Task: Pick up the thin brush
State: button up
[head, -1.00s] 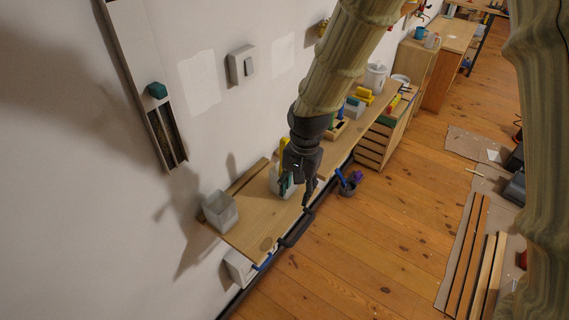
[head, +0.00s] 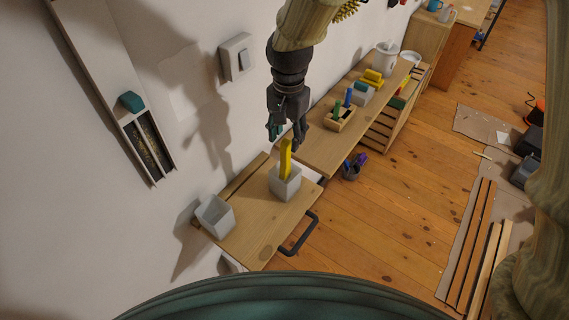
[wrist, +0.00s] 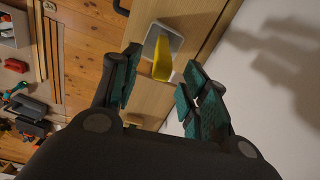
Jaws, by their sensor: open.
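A yellow upright piece (head: 286,158), which seems to be the brush, stands in a small light grey square cup (head: 285,184) on the wooden board. In the wrist view the yellow piece (wrist: 162,58) rises from the grey cup (wrist: 152,42), ahead of my fingertips and between their lines. My gripper (head: 287,131) is open and empty, just above and behind the yellow piece in the head view. In the wrist view its two teal-padded fingers (wrist: 160,86) are spread apart. The lower end of the yellow piece is hidden inside the cup.
An empty grey cup (head: 215,216) stands at the board's left end. A black handle (head: 299,234) juts from the board's front edge. A wooden block with coloured pieces (head: 341,117) stands further back. The wall with a switch (head: 237,57) is close on the left.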

aim_at(287, 141)
jog(key=f, duration=0.1)
jog(key=w+f, duration=0.1)
jog(key=f, duration=0.1)
jog(key=shift+s+p, duration=0.25)
jog(key=shift+p, duration=0.05)
jog(key=shift+f, duration=0.15)
notch_tip(287, 141, down, 2)
jog(key=shift+w+a+f+p, duration=0.15)
jog(key=shift+f+p, duration=0.1)
jog(key=shift+p, duration=0.65)
jog(key=shift+f, duration=0.7)
jog(key=shift+f+p, duration=0.3)
jog(key=shift+f, duration=0.2)
grip_shut()
